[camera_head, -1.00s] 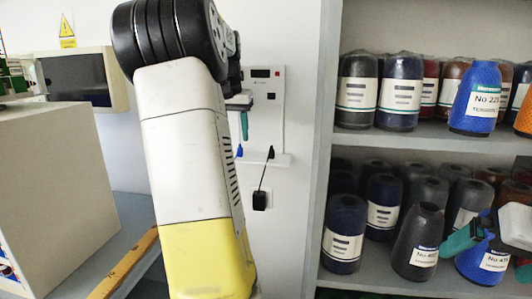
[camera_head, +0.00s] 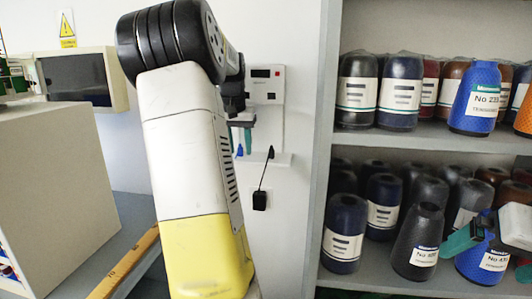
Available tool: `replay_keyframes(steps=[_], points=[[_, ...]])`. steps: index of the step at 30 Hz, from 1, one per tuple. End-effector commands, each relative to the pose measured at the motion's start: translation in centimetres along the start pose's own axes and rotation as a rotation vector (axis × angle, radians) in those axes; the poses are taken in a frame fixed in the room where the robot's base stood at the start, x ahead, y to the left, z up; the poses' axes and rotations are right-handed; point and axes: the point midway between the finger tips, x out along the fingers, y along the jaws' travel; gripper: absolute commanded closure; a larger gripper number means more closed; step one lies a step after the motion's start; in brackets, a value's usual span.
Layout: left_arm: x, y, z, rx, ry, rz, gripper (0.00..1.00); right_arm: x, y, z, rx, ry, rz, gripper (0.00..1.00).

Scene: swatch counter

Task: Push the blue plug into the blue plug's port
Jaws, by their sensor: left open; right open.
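The small blue plug (camera_head: 240,150) shows low on the wall device, at the left end of its white ledge. My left gripper (camera_head: 242,141) points down at it with teal fingers open. The fingers are just above or around the plug; I cannot tell whether they touch it. The white wall panel (camera_head: 265,88) has a dark display with red digits and a dark port-like spot below it. The blue plug's port cannot be made out clearly, and my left arm covers part of the panel. My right gripper (camera_head: 466,238) is open at the lower right, in front of yarn cones.
A black plug (camera_head: 270,153) on the ledge has a cord down to a black box (camera_head: 260,200) on the wall. A shelf unit (camera_head: 400,143) with several yarn cones fills the right. A grey box (camera_head: 55,190) stands at left.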

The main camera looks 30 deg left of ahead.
Motion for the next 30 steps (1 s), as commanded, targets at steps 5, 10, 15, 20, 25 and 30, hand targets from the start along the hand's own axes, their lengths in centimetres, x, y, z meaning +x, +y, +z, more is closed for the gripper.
replay_keyframes(steps=[5, 10, 15, 20, 25, 30], points=[[0.0, 0.0, 0.0, 0.0, 0.0, 0.0, 0.81, 0.0, 0.0, 0.0, 0.0, 0.0, 0.0, 0.0], [0.0, 0.0, 0.0, 0.0, 0.0, 0.0, 1.0, 0.0, 0.0, 0.0, 0.0, 0.0, 0.0, 0.0], [0.0, 0.0, 0.0, 0.0, 0.0, 0.0, 1.0, 0.0, 0.0, 0.0, 0.0, 0.0, 0.0, 0.0], [-0.2, 0.0, -0.1, 0.0, 0.001, 0.0, 1.0, 0.0, 0.0, 0.0, 0.0, 0.0, 0.0, 0.0], [-1.2, 0.0, -0.4, 0.001, 0.002, -0.001, 1.0, 0.0, 0.0, 0.0, 0.0, 0.0, 0.0, 0.0], [-3.2, 0.0, -1.0, 0.001, 0.003, -0.001, 1.0, 0.0, 0.0, 0.0, 0.0, 0.0, 0.0, 0.0]])
